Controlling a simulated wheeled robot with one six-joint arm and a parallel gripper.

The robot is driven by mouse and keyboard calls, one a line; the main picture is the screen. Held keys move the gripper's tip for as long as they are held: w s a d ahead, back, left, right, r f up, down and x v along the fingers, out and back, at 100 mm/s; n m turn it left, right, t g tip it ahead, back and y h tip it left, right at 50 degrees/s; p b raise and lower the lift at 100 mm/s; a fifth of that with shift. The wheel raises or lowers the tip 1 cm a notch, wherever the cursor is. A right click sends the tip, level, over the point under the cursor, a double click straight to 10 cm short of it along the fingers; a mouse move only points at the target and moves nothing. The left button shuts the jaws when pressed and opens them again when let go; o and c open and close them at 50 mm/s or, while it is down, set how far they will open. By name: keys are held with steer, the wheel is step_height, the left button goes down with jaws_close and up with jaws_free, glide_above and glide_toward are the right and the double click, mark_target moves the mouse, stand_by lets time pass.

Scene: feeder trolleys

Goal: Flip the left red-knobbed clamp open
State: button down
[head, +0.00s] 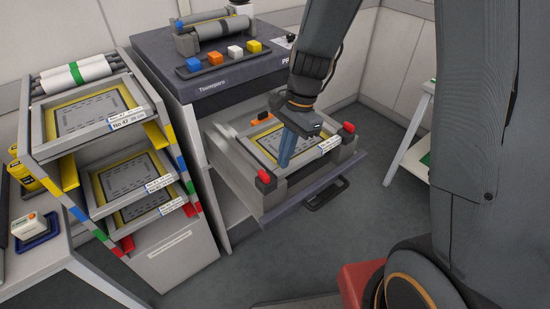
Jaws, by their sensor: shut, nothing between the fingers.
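The left red-knobbed clamp (266,177) sits at the front left corner of the pulled-out drawer (222,156). The right red-knobbed clamp (348,129) sits at the drawer's right corner. Whether either clamp is open or closed is too small to tell. A yellow-edged framed screen (266,140) lies in the drawer between them. My gripper (285,162) points down over the front part of the frame, to the right of the left red knob and apart from it in the picture. Its blue fingers are together with nothing between them. My gripper hides part of the screen.
A drawer handle (327,194) juts out at the front. A rack of framed screens (36,152) stands at the left. Coloured knobs (235,52) sit on the dark machine top. A white shelf (410,142) stands at the right. Grey floor is free in front of the drawer.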

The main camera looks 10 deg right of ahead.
steer(key=b+v, duration=0.1)
steer(key=v, duration=0.9)
steer(key=shift+b, duration=0.4)
steer(key=shift+w, duration=0.1)
